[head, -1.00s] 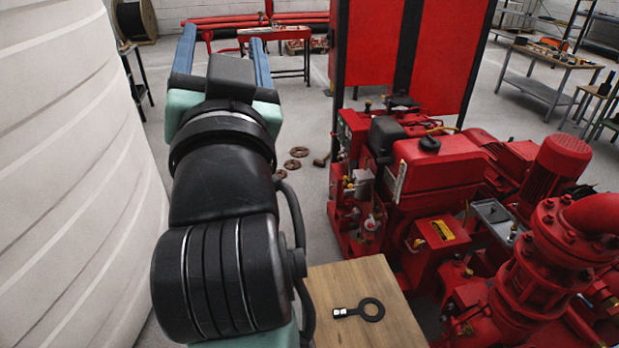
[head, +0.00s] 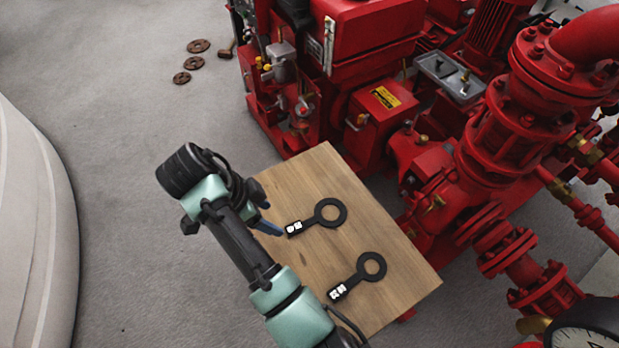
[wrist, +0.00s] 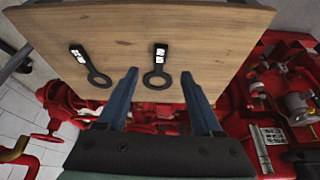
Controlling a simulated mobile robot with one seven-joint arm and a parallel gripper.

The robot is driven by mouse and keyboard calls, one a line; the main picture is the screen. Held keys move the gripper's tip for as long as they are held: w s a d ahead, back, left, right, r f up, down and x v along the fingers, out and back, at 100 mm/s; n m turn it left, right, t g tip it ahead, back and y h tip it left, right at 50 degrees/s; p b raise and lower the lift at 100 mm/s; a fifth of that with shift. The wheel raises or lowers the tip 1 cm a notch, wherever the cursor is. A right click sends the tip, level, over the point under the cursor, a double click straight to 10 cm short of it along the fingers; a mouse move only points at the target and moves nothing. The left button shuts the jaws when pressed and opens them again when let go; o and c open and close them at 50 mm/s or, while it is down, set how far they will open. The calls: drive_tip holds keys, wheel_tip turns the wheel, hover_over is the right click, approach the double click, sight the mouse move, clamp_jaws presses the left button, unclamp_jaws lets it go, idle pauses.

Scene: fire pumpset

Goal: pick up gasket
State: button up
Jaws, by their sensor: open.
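Two flat black gaskets, each a ring with a short handle and a white marked label, lie apart on a light wooden tabletop (head: 290,180). The farther gasket (head: 309,222) is beside my gripper (head: 268,228); the nearer gasket (head: 352,282) lies toward the table's lower right. In the wrist view, my gripper (wrist: 160,76) has its two blue fingers spread with nothing held. One gasket (wrist: 157,70) appears between the fingertips there, the other gasket (wrist: 86,66) left of them. The gap between fingers and tabletop is hard to judge.
A red pump set (head: 350,60) with pipes and flanges (head: 520,130) stands close along the table's far and right sides. A large white ribbed tank (head: 35,220) is at left. Rusty flanges (head: 199,46) lie on the open grey floor (head: 130,120).

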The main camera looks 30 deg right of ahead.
sight(288, 230)
drive_tip(key=x, duration=0.4)
drive_tip(key=shift+f+b, duration=0.1)
drive_tip(key=shift+b, duration=0.25)
drive_tip(key=x, duration=0.1)
drive_tip(key=b+x, duration=0.1)
drive_tip(key=x, duration=0.3)
drive_tip(key=shift+a+f+b, duration=0.2)
drive_tip(key=shift+a+b, duration=0.1)
drive_tip(key=shift+b, duration=0.05)
clamp_jaws()
